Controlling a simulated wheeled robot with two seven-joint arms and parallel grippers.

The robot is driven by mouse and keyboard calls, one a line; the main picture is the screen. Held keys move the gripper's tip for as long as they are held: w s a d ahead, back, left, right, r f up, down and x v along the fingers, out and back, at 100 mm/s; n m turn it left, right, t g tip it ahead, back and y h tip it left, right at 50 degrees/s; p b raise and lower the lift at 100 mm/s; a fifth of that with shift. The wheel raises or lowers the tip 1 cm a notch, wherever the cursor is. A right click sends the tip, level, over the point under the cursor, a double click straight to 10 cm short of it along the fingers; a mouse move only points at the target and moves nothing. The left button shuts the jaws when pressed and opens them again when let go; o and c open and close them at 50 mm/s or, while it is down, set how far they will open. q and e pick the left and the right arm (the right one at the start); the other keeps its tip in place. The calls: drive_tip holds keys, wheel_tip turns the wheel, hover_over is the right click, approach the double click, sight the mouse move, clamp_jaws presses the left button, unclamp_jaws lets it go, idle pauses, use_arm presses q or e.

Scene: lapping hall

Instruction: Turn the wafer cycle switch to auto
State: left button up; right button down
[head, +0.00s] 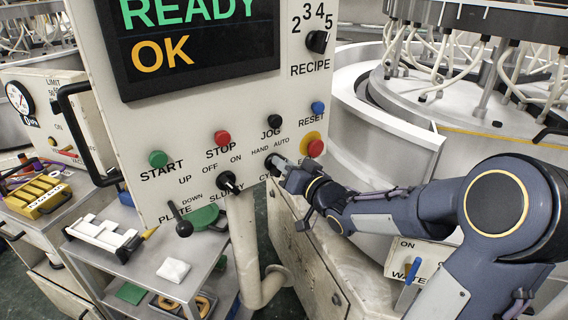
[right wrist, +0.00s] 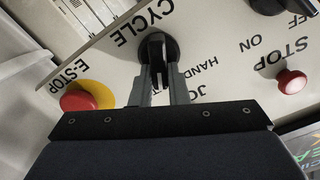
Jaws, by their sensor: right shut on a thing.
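The wafer cycle switch (head: 272,161) is a black knob low on the white control panel (head: 120,150), with HAND and AUTO printed above it. It also shows in the right wrist view (right wrist: 158,46), under the word CYCLE. My right gripper (head: 284,169) reaches it from the right. Its two grey fingers (right wrist: 162,82) lie on either side of the knob's handle and are shut on it. The fingers cover the AUTO label in the wrist view, and I cannot tell for sure which label the handle points at. My left gripper is not in view.
The red emergency stop (head: 315,148) on its yellow ring sits close beside my right gripper. The slurry switch (head: 229,182) and plate lever (head: 180,221) are to the left. START, STOP, JOG and RESET buttons line the panel. A cart (head: 160,265) stands below left.

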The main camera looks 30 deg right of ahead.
drive_tip(key=shift+m, duration=0.5)
drive_tip(key=c, duration=1.4)
unclamp_jaws()
drive_tip(key=shift+d, duration=0.1)
drive_tip(key=shift+s, duration=0.1)
drive_tip(key=s, duration=0.7)
drive_tip(key=shift+s+d+b, duration=0.35)
drive_tip(key=shift+b, duration=0.1)
